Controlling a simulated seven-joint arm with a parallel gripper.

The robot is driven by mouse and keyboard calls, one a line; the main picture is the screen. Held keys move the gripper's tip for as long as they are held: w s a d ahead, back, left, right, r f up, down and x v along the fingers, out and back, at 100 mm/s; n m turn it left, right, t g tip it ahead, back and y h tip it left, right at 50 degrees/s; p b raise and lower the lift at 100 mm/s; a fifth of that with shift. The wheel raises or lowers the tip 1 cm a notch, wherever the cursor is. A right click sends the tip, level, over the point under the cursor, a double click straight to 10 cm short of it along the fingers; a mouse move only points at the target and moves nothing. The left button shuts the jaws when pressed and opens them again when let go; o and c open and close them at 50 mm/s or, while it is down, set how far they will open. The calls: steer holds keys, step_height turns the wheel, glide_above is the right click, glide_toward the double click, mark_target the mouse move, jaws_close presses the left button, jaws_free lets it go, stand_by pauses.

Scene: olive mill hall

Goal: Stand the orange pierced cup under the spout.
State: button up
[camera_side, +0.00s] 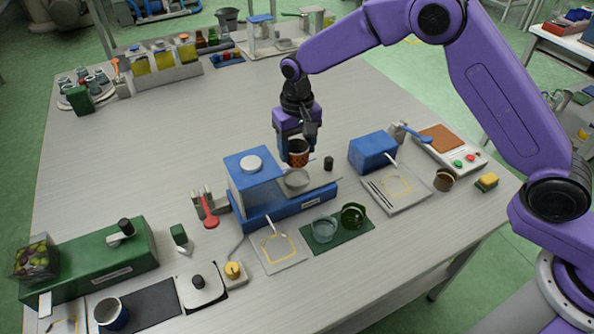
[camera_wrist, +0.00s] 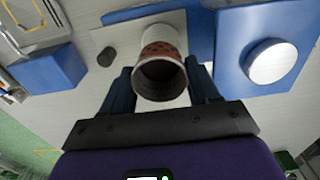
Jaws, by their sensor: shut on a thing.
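My gripper (camera_side: 297,143) is shut on the orange pierced cup (camera_side: 298,158), which it holds above the back of the blue machine at the middle of the table. In the wrist view the cup (camera_wrist: 160,55) sits between the two fingers, its dark open mouth facing the camera. A white spout (camera_side: 391,158) comes from the blue box to the right, over a pale plate (camera_side: 408,202) with a yellow outline. Another spout (camera_side: 277,226) at the front of the blue machine (camera_side: 290,208) is over a second plate (camera_side: 288,264) with a yellow outline.
Glass cups (camera_side: 323,230) are on a green mat between the plates. A brown cup (camera_side: 444,180) stands right. The table's back middle is clear.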

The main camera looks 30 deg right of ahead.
step_height(320, 180, up, 6)
steer(key=shift+f, duration=0.25)
steer(key=s+d, duration=0.7)
steer(key=d, duration=0.6)
steer(key=s+d, duration=0.6)
steer(key=d, duration=0.6)
steer(key=shift+f, duration=8.5)
steer(key=shift+w, duration=1.5)
steer(key=shift+w+f, duration=0.1)
